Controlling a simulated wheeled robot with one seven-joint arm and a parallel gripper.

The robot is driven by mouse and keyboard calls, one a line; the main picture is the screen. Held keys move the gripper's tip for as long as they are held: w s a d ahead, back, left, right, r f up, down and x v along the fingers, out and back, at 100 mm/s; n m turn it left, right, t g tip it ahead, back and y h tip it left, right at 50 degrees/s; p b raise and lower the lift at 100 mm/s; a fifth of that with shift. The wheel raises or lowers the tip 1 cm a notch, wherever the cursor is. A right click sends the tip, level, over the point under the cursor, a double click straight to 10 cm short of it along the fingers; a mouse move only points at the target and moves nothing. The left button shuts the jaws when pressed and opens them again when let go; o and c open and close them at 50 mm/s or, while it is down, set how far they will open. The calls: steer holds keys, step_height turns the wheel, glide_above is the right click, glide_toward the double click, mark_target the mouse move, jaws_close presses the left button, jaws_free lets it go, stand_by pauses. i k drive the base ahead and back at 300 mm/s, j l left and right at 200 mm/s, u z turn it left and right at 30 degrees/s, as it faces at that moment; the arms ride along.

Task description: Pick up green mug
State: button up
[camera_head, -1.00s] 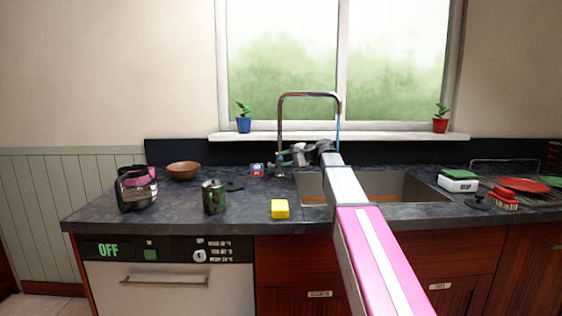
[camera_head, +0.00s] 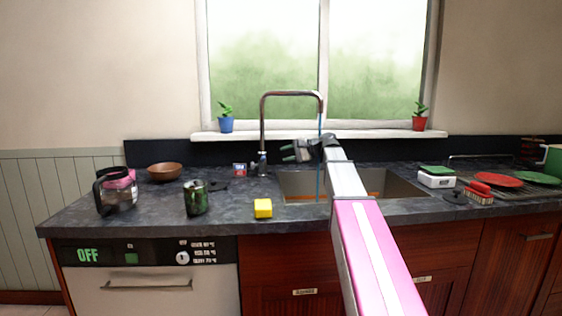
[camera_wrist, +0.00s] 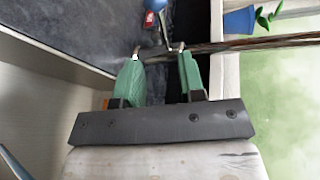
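A green mug-like vessel (camera_head: 553,160) with a handle on its left shows at the far right edge of the head view, partly cut off by the frame. It stands at the back of the counter, behind the plates. A dark green mottled lidded canister (camera_head: 196,199) with a handle stands on the left counter. My gripper (camera_head: 287,153) is above the sink near the faucet, far to the left of the green vessel. In the wrist view my gripper (camera_wrist: 160,56) has its green fingers apart with nothing held between them.
The faucet (camera_head: 263,125) rises close beside my gripper. The sink (camera_head: 295,188) is below. A yellow sponge (camera_head: 263,208), coffee pot (camera_head: 117,192) and brown bowl (camera_head: 165,172) are left. A soap box (camera_head: 436,181), red plate (camera_head: 497,179) and green plate (camera_head: 538,178) are right.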

mark_target(196, 193)
steer(key=k, duration=1.5)
